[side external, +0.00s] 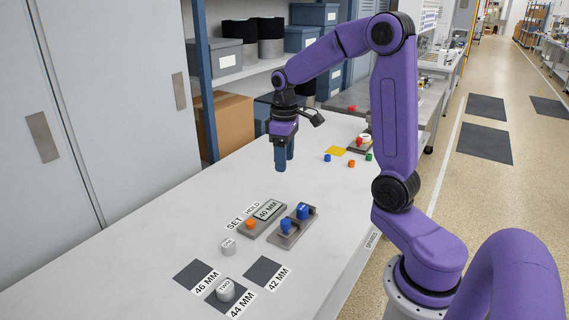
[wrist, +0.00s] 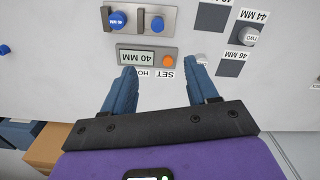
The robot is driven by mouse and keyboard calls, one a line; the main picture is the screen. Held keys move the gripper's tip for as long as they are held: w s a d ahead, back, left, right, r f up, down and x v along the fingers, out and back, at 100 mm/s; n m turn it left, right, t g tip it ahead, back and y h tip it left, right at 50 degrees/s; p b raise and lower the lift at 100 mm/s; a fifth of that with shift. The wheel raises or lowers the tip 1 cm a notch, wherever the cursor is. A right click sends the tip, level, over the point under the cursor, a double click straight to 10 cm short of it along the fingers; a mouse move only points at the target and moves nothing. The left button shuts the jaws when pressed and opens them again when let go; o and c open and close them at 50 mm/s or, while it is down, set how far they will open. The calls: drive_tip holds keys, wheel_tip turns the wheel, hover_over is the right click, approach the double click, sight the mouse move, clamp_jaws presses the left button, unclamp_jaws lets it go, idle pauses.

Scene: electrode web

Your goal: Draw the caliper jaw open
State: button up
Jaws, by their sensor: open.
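The caliper (side external: 280,238) is a grey base on the table with two blue knobs, one (side external: 286,225) nearer the camera and one (side external: 303,211) farther. It also shows at the top of the wrist view (wrist: 172,13), where the left knob (wrist: 118,20) carries a small label. A readout (side external: 267,211) beside it shows 40 MM, with an orange button (side external: 251,223) at its end. My gripper (side external: 281,165) is open and empty, high above the table. In the wrist view its fingers (wrist: 162,72) point towards the readout and touch nothing.
Grey cylinders ONE (side external: 228,247) and TWO (side external: 226,290) stand near the caliper; TWO is on the 44 MM pad. The 46 MM pad (side external: 196,274) and 42 MM pad (side external: 264,271) are empty.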

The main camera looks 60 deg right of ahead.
drive_tip(key=shift+r, duration=2.1)
drive_tip(key=shift+a, duration=0.1)
drive_tip(key=s+a+f+n, duration=0.1)
drive_tip(key=s+a+n, duration=0.1)
drive_tip(key=s+a, duration=0.35)
drive_tip(key=s+a+f+n, duration=0.1)
drive_tip(key=s+a+n, duration=0.2)
drive_tip(key=a, duration=0.5)
drive_tip(key=s+a+f+n, duration=0.2)
drive_tip(key=s, duration=0.6)
drive_tip(key=s+a+f+n, duration=0.1)
drive_tip(key=s+n, duration=0.1)
drive_tip(key=s, duration=0.5)
drive_tip(key=shift+s+a+f+n, duration=0.3)
drive_tip(key=shift+s+a+f, duration=0.05)
drive_tip(key=shift+a+f, duration=0.05)
